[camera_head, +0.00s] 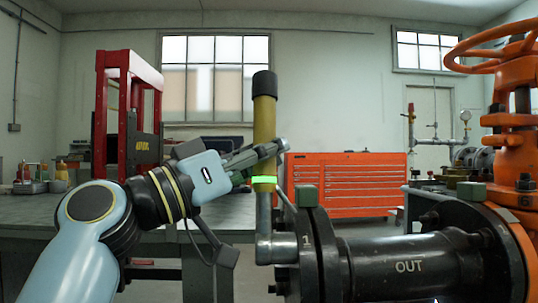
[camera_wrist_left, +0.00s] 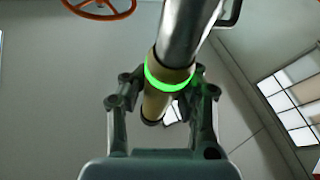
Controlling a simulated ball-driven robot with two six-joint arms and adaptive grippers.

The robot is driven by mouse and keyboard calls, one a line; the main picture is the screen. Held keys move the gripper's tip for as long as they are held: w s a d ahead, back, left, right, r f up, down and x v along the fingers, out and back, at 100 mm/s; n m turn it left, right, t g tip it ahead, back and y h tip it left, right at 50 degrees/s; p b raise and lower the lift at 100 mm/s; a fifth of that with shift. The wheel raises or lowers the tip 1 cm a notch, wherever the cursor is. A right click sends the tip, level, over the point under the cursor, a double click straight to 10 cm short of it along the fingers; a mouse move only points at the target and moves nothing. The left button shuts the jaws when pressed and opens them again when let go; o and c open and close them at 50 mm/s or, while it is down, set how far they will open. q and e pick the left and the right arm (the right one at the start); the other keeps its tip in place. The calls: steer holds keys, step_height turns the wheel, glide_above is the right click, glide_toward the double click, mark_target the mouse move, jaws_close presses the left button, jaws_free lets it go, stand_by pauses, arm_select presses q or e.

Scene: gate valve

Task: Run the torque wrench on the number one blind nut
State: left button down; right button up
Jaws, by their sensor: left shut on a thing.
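The torque wrench (camera_head: 264,125) stands upright in the head view, with a black cap on top, a tan grip, a glowing green ring and a grey metal lower part. My left gripper (camera_head: 268,165) is shut on its tan grip, just above the green ring. The wrench (camera_wrist_left: 168,72) also shows between the fingers of my left gripper (camera_wrist_left: 162,100) in the left wrist view. The wrench's lower end is at the left face of the black blind flange (camera_head: 308,255) marked 1. The nut at that end is hidden or too small to tell. My right gripper is not in view.
A black pipe (camera_head: 400,267) marked OUT runs right from the flange to the orange valve (camera_head: 508,140) with its handwheel. A red press frame (camera_head: 128,75) and a grey workbench (camera_head: 60,208) stand at left. An orange tool chest (camera_head: 345,180) stands behind.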

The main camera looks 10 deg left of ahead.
arm_select(q)
steer(key=shift+a, duration=0.1)
steer(key=shift+s+a, duration=0.2)
steer(key=shift+a, duration=0.5)
steer(key=shift+s+a+b, duration=0.15)
steer(key=shift+a+b, duration=0.1)
steer(key=shift+a, duration=0.5)
steer(key=shift+s+a+b, duration=0.15)
steer(key=shift+a+b, duration=0.1)
steer(key=shift+a, duration=0.45)
steer(key=shift+w, duration=0.15)
